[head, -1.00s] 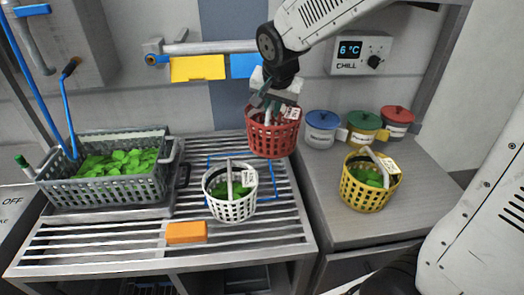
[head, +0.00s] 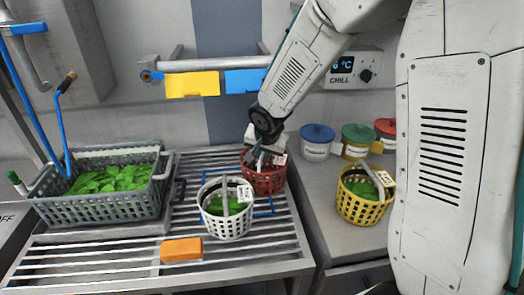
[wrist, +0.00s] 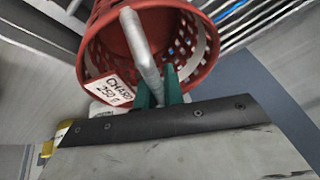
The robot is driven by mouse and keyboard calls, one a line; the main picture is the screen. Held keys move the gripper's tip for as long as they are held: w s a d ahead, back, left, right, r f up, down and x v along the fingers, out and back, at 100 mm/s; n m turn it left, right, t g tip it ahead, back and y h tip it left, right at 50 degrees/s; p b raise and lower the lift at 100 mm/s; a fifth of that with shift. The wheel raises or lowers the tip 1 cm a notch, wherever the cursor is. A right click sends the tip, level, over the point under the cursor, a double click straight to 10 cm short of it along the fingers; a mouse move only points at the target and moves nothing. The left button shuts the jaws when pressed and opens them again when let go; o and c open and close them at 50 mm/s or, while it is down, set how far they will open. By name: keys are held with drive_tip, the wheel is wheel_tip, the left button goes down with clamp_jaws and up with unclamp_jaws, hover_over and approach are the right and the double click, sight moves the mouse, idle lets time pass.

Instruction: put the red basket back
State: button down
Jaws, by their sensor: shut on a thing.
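The red basket (head: 264,178) is at the right rear of the slatted rack (head: 180,277), just behind the white basket. In the wrist view, the red basket (wrist: 92,50) looks empty inside and carries a "CHARD 250" label. My gripper (head: 262,150) is above it, with its green fingers (wrist: 160,88) shut on the basket's grey handle (wrist: 142,52). The basket hangs upright or nearly so. Whether its bottom touches the slats I cannot tell. A blue outline (head: 263,212) on the rack is partly hidden by the white and red baskets.
The white basket (head: 228,222) with greens stands close in front. A grey crate of greens (head: 100,207) is at left, an orange block (head: 181,250) in front. The yellow basket (head: 362,205) and lidded tubs (head: 317,142) stand on the right counter. Yellow and blue cloths hang behind.

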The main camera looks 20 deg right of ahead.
drive_tip(key=w, duration=0.2)
drive_tip(key=w+f, duration=0.1)
drive_tip(key=shift+w+d+f, duration=0.1)
drive_tip(key=shift+w+d, duration=0.1)
drive_tip(key=shift+d, duration=0.1)
drive_tip(key=c, duration=1.5)
unclamp_jaws()
drive_tip(key=shift+f, duration=0.1)
